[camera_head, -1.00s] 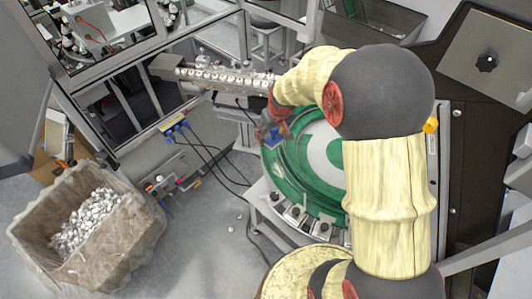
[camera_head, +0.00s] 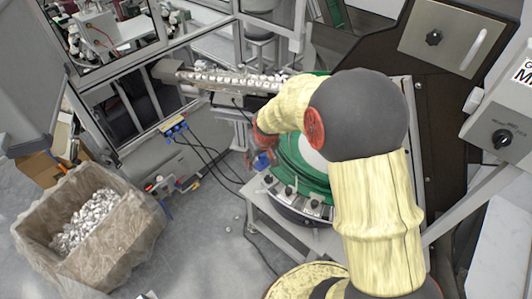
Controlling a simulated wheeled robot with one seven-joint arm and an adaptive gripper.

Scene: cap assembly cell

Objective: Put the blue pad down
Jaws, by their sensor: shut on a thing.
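The blue pad (camera_head: 262,161) shows as a small blue patch at the end of my arm, near the left rim of the round green-and-white table (camera_head: 299,174). My gripper (camera_head: 264,154) is shut on it; the fingers are small and partly hidden by my wrist. The pad appears to be above or beside the green rim; I cannot tell whether it touches anything. My arm hides much of the round table.
A bin lined with plastic (camera_head: 32,232) and full of small caps stands on the floor at left. A rail of caps (camera_head: 235,80) runs behind my wrist. Black cables (camera_head: 214,160) hang left of my gripper. A grey cabinet (camera_head: 497,130) stands at right.

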